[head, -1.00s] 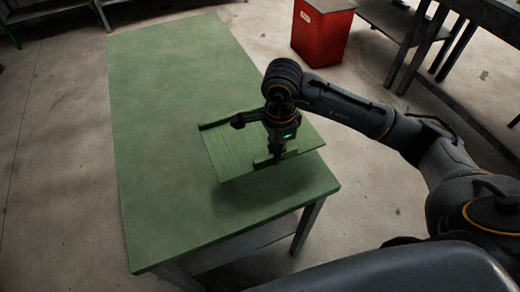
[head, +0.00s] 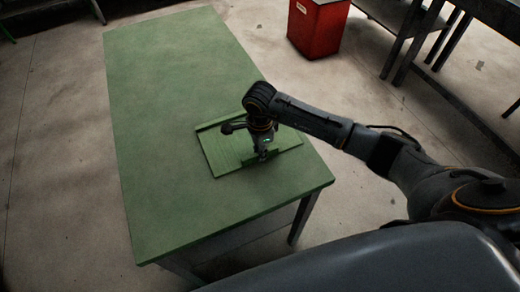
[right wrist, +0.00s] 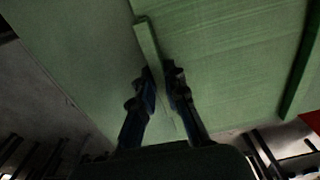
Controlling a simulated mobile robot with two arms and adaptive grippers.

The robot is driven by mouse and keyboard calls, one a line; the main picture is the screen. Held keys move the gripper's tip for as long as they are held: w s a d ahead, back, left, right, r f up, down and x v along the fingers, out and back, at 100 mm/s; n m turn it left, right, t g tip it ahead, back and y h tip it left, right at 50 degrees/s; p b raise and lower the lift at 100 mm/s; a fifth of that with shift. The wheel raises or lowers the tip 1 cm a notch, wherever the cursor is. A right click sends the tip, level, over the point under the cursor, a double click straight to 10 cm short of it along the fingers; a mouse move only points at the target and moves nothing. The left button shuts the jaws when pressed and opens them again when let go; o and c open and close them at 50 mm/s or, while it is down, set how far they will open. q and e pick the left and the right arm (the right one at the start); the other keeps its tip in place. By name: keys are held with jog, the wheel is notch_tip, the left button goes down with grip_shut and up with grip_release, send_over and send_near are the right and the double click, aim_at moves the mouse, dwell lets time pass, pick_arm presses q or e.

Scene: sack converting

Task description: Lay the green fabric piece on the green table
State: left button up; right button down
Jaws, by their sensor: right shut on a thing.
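The green fabric piece (head: 226,153) is a flat, stiff-looking sheet with raised strips along two edges. It is over the near part of the green table (head: 160,90), flat and at or very close to the top; I cannot tell whether it fully touches. My right gripper (head: 263,154) points down and is shut on the raised strip at the piece's near right side. In the right wrist view the fingers (right wrist: 160,92) stand either side of this strip, with the fabric piece (right wrist: 225,60) spreading right. My left gripper is not in view.
The table top is otherwise bare, with wide free room at its far and left parts. A red bin (head: 318,28) stands on the floor beyond the table's right side. Dark metal tables (head: 400,40) stand at the upper right.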

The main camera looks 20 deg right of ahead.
jog(key=shift+f, duration=0.2)
jog(key=c, duration=1.4)
grip_release()
jog(key=shift+r, duration=0.1)
jog(key=shift+r, duration=0.2)
jog(key=shift+w+r, duration=0.1)
jog(key=shift+r, duration=0.25)
jog(key=shift+r+b, duration=1.5)
jog(key=shift+r, duration=4.1)
